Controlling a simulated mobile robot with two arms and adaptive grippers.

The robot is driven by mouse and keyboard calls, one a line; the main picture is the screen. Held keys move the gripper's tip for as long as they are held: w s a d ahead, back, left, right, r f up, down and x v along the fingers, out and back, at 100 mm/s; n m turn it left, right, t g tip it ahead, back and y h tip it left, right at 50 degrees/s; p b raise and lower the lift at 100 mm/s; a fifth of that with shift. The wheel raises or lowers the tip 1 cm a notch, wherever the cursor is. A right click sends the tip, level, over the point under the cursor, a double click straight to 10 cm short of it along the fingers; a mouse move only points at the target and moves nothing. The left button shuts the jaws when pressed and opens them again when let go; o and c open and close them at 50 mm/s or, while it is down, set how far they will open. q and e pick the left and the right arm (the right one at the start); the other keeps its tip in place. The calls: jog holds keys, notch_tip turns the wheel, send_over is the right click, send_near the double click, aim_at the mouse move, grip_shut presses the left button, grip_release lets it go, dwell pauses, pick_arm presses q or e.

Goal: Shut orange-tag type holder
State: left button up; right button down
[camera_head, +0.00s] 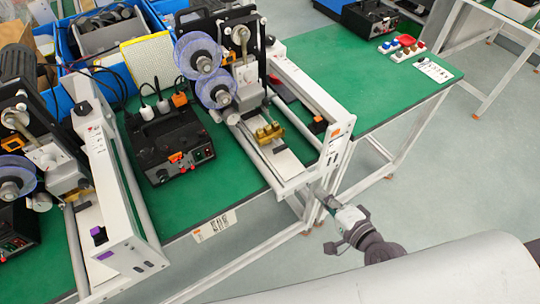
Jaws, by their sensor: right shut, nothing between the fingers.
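The orange-tag coder (318,152) stands on the green table at the centre, with an orange tag on its front end plate. Its brass-coloured type holder (269,133) sits below the print head, over a pale plate (283,160) that runs toward the front. I cannot tell exactly how far out the holder stands. My right gripper (321,193) is shut and empty, just off the coder's front end at the table's edge. I cannot tell whether it touches the frame. My left gripper is not in view.
A second coder with purple tags (122,215) stands at the left. A black control box (168,140) sits between the coders. Coloured parts (401,46) and a white strip (433,69) lie at the table's right. Green tabletop (375,95) is clear right of the coder.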

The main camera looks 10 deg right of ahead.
notch_tip(320, 180, up, 4)
jog(key=a, duration=0.2)
jog(key=p, duration=0.2)
send_near(280, 147)
jog(key=shift+m+t+y, duration=0.3)
jog(key=shift+m+t, duration=0.1)
jog(key=x, duration=0.3)
jog(key=f+p+x, duration=0.1)
jog(key=x, duration=0.2)
jog(key=shift+w+f, duration=0.2)
jog(key=shift+f, duration=0.1)
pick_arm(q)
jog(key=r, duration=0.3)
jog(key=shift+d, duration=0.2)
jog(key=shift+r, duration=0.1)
pick_arm(e)
jog(key=x, duration=0.3)
jog(key=shift+w+r, duration=0.15)
jog(key=shift+r, duration=0.2)
jog(key=shift+w+a+f, duration=0.1)
jog(key=shift+w+a, duration=0.05)
jog(key=shift+w, duration=0.3)
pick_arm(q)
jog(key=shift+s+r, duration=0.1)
pick_arm(e)
jog(key=shift+s, duration=0.15)
